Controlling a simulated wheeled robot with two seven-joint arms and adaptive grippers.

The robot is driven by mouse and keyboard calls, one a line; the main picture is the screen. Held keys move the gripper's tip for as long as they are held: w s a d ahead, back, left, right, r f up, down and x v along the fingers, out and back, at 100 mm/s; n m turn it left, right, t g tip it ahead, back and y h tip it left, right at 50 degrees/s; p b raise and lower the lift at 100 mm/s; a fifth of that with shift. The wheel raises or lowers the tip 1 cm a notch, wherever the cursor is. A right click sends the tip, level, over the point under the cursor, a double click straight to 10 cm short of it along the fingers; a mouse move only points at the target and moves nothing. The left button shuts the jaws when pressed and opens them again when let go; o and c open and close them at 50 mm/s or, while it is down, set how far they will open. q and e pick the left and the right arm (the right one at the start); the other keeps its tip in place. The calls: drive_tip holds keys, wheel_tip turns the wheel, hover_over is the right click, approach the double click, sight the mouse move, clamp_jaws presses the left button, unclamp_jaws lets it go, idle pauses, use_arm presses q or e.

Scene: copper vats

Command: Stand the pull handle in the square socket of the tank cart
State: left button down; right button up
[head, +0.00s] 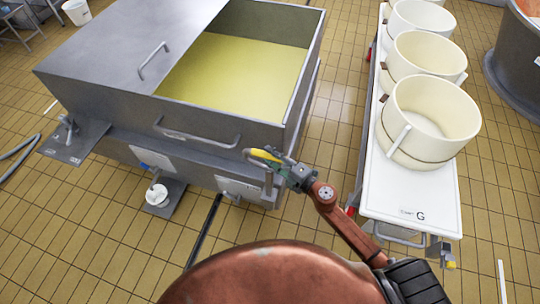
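The tank cart (190,147) is a large grey steel tank with yellowish liquid (235,75) in it, at the upper left of the head view. I cannot tell whether the bar's lower end is in a socket or held clear. The square socket cannot be made out. My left gripper is not in view.
A white cart marked G (412,205) with several cream tubs (432,120) stands at the right. A grey plate (75,142) with a post juts from the tank cart's left. A dark bar (205,232) lies low in front. Tiled floor shows between the carts.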

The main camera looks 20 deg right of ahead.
drive_tip(key=v, duration=1.2)
drive_tip(key=shift+w+a+r, duration=0.1)
